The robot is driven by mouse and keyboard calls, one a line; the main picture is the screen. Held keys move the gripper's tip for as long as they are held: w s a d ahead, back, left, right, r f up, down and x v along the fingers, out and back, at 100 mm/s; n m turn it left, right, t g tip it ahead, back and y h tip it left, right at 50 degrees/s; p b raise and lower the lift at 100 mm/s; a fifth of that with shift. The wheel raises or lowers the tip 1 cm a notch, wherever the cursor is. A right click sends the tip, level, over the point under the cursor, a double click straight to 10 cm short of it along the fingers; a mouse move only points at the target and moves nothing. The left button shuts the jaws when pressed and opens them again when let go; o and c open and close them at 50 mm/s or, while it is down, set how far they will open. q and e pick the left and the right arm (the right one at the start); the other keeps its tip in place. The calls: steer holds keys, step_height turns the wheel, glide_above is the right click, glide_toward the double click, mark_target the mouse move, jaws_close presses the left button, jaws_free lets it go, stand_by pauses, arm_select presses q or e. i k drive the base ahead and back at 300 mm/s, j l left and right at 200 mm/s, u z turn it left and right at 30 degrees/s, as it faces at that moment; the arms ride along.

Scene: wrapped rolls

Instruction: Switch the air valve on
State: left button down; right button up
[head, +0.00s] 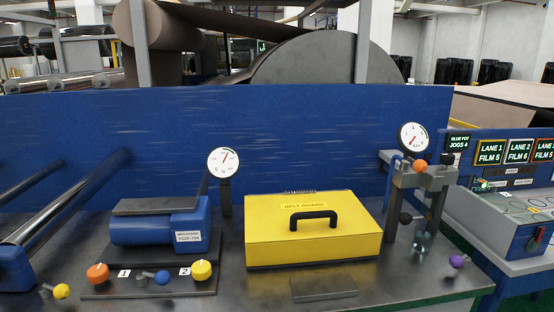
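No valve label that I can read says air. At the right, a grey upright assembly (431,192) carries a round white gauge (412,137) with a red needle. An orange ball knob (420,166) sits just below the gauge, and a dark knob (405,218) is lower on the assembly. A clear bowl-like part (422,243) hangs beneath. I cannot tell whether the valve is on or off. Neither of my grippers is in view.
A yellow belt guard box (275,225) with a black handle stands mid-bench. Left are a blue motor (160,225), a second gauge (223,162) and several coloured knobs, including an orange one (97,273). A purple knob (457,262) is near the right edge. A blue panel (300,125) stands behind.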

mark_target(420, 166)
steer(key=l+u, duration=0.3)
steer(key=l, duration=0.6)
steer(key=l+u, duration=0.3)
steer(key=l, duration=0.6)
